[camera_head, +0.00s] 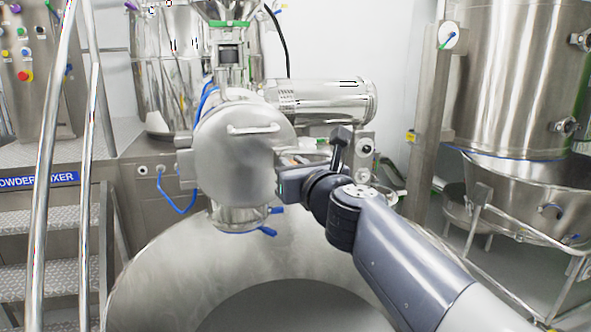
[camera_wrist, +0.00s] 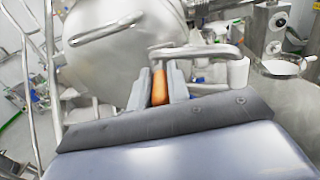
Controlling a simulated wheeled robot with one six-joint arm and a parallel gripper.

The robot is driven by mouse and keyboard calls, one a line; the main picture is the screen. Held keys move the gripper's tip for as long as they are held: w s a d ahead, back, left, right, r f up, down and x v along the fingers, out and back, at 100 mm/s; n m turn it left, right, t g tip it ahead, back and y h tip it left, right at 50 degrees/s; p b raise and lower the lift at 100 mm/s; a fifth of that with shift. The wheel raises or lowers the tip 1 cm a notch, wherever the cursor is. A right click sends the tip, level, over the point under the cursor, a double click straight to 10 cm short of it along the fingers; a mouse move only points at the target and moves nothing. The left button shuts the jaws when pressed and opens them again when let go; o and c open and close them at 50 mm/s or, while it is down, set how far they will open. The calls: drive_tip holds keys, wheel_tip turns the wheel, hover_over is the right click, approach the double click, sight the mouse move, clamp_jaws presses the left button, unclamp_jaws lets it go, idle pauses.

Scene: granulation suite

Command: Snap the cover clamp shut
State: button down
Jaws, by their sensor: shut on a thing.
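The round steel cover (camera_head: 235,150) with a bar handle faces me in the head view, and it also shows at the upper left of the wrist view (camera_wrist: 120,50). In the wrist view, my gripper (camera_wrist: 162,88) is shut on an upright orange grip (camera_wrist: 160,90), which appears to be the handle of the cover clamp. A bent steel bar (camera_wrist: 195,50) runs across just beyond its top. In the head view, my gripper (camera_head: 284,170) is at the right edge of the cover. My wrist hides most of the clamp there, so its latch state cannot be told.
A steel cylinder (camera_head: 322,101) juts right behind the cover. A wide rounded steel housing (camera_head: 165,270) lies below. A tall vessel (camera_head: 515,80) stands at right. Handrails (camera_head: 55,150) and steps (camera_head: 45,235) are at left.

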drive_tip(key=shift+w+a+m+g+h, duration=0.25)
drive_tip(key=shift+a+m+g+h, duration=0.8)
drive_tip(key=shift+m+h, duration=1.95)
drive_tip(key=shift+w+a+m+g+h, duration=0.3)
drive_tip(key=shift+a+m+g+h, duration=0.95)
drive_tip(key=shift+h, duration=2.75)
drive_tip(key=shift+w+a+m+g+h, duration=0.4)
drive_tip(key=shift+a+m+h, duration=0.8)
drive_tip(key=shift+m+h, duration=2.15)
drive_tip(key=shift+s+h, duration=0.1)
drive_tip(key=shift+h, duration=0.15)
drive_tip(key=c, duration=1.4)
unclamp_jaws()
drive_tip(key=shift+o, duration=0.2)
drive_tip(key=shift+s, duration=0.1)
